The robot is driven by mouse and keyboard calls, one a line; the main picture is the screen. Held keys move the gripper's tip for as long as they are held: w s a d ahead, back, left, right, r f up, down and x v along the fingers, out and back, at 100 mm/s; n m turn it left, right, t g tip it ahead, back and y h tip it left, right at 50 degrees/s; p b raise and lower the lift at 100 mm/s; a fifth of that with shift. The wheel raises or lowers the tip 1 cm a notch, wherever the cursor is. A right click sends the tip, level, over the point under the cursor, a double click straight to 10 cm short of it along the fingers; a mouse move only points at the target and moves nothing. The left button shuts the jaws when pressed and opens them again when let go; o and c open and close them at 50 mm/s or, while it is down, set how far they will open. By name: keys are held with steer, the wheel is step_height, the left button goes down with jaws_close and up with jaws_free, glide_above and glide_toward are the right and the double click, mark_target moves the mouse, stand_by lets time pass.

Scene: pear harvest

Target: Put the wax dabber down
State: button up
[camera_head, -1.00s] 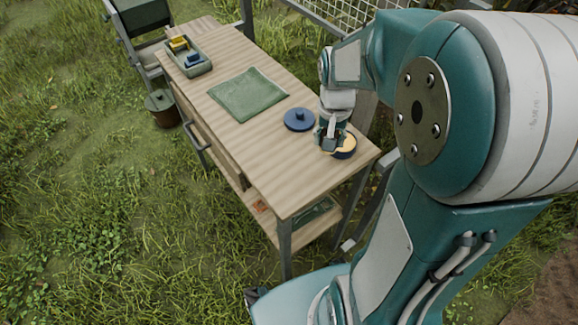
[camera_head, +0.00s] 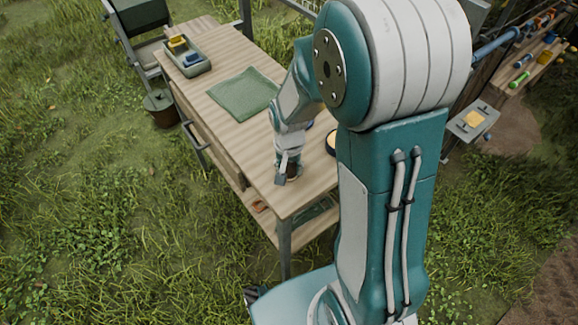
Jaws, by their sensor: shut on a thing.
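My gripper (camera_head: 287,178) is at the near part of the wooden table (camera_head: 240,155), low over its top and close to the left edge. It is shut on the wax dabber (camera_head: 293,175), of which only a small dark brown bit shows between and beside the fingers. The fingers hide the rest, and I cannot tell whether the dabber touches the table. An open round tin of yellow wax (camera_head: 331,143) stands to the right, partly hidden by my arm.
A green cloth (camera_head: 243,94) lies mid-table. A grey-green tray (camera_head: 197,68) with yellow and blue things stands at the far end. A blue lid (camera_head: 310,125) is mostly hidden behind my arm. Bare wood lies left of my gripper. A shelf with coloured items (camera_head: 525,75) is at right.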

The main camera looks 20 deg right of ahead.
steer(key=o, duration=1.2)
step_height(320, 180, up, 11)
steer(key=shift+r, duration=0.15)
steer(key=s+r+n+t, duration=0.5)
steer(key=s+r, duration=0.7)
steer(key=s, duration=0.2)
steer(key=shift+t, duration=0.3)
